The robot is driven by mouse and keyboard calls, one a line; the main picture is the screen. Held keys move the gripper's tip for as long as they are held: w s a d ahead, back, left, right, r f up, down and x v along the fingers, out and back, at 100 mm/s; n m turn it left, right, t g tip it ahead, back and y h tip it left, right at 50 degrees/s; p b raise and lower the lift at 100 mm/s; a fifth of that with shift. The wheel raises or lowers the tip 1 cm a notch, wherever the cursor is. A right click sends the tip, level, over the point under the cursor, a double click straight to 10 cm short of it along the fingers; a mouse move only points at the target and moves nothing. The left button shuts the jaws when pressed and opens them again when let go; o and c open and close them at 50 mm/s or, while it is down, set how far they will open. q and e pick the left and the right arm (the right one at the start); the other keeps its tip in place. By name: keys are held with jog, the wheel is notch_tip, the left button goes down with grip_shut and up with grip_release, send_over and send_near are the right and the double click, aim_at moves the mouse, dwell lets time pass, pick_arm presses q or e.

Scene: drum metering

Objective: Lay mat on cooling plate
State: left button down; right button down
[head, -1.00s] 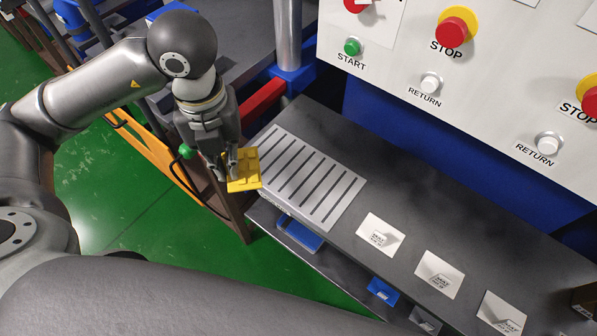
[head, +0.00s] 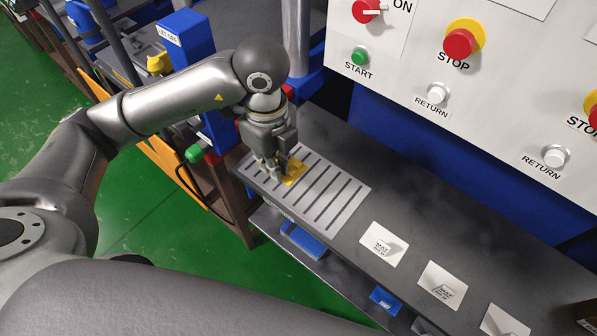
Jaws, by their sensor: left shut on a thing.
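The cooling plate (head: 335,205) is a light grey slotted plate at the left part of the dark bench. My left gripper (head: 283,178) is over its left part, pointing down, and is shut on a small yellow mat (head: 294,170). The gripper hides part of the mat. The mat is at or just above the slotted surface; I cannot tell whether it touches. My right gripper is not in view.
White labelled cards (head: 384,244) lie in a row on the bench to the right of the plate. A panel (head: 400,75) with START, STOP and RETURN buttons rises behind. A lower shelf with blue items (head: 303,240) is under the bench. Green floor lies left.

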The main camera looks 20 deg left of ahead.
aim_at(295, 164)
pick_arm(q)
jog(key=w+d+f, duration=0.2)
jog(key=f, duration=0.1)
jog(key=w+d+f, duration=0.1)
jog(key=f, duration=0.1)
jog(key=shift+w+f+p, duration=0.1)
jog(key=shift+w+p, duration=0.1)
jog(key=shift+p, duration=0.1)
jog(key=f, duration=0.2)
jog(key=f+p, duration=0.1)
jog(key=shift+w+d, duration=0.25)
jog(key=shift+f, duration=0.45)
jog(key=shift+f, duration=0.15)
jog(key=c, duration=1.7)
grip_release()
jog(key=shift+o, duration=0.4)
